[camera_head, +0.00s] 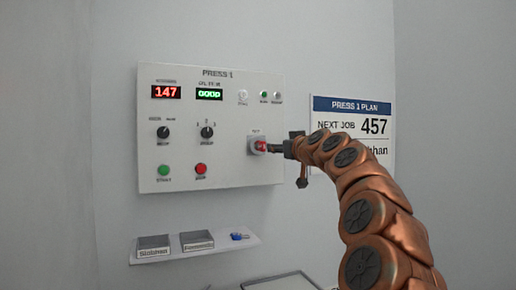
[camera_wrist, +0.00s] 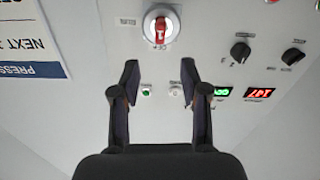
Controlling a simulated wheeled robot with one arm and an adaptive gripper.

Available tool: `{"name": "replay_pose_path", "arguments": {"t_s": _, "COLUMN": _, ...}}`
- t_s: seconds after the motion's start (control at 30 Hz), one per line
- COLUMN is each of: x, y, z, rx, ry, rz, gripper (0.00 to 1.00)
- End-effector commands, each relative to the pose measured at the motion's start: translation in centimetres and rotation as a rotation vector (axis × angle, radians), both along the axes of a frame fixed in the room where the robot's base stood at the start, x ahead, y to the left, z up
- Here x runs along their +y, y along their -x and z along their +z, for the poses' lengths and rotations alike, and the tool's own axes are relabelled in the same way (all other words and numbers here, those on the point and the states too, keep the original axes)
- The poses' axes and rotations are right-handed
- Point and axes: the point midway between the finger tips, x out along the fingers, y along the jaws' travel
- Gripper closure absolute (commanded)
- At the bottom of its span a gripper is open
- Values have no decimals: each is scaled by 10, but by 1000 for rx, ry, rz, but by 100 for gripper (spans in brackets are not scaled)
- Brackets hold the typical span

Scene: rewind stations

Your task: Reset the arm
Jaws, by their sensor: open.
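My copper-coloured arm reaches in from the lower right of the head view, to the right side of the white PRESS 1 panel (camera_head: 222,110). My gripper (camera_head: 280,147) is in front of the panel, by the red rotary switch (camera_head: 260,146). In the wrist view the gripper (camera_wrist: 159,72) is open, with nothing between its two dark fingers. That view is upside down, and the red-handled switch (camera_wrist: 160,28) on its pale round base lies just beyond the fingertips. In the head view the gripper partly covers the switch; contact cannot be told.
The panel carries a red display (camera_head: 167,92) reading 147, a green display (camera_head: 209,95), black knobs, a green button (camera_head: 164,170) and a red button (camera_head: 201,169). A PRESS 1 PLAN sheet (camera_head: 352,105) shows 457. A shelf (camera_head: 228,243) below holds two trays and blue keys (camera_head: 239,237).

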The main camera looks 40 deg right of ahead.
Motion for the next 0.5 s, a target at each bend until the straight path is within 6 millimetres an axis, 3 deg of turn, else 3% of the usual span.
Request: {"name": "replay_pose_path", "arguments": {"t_s": 0.5, "x": 3, "y": 7, "z": -1, "rx": 2, "ry": 0, "rz": 1, "gripper": 55}}
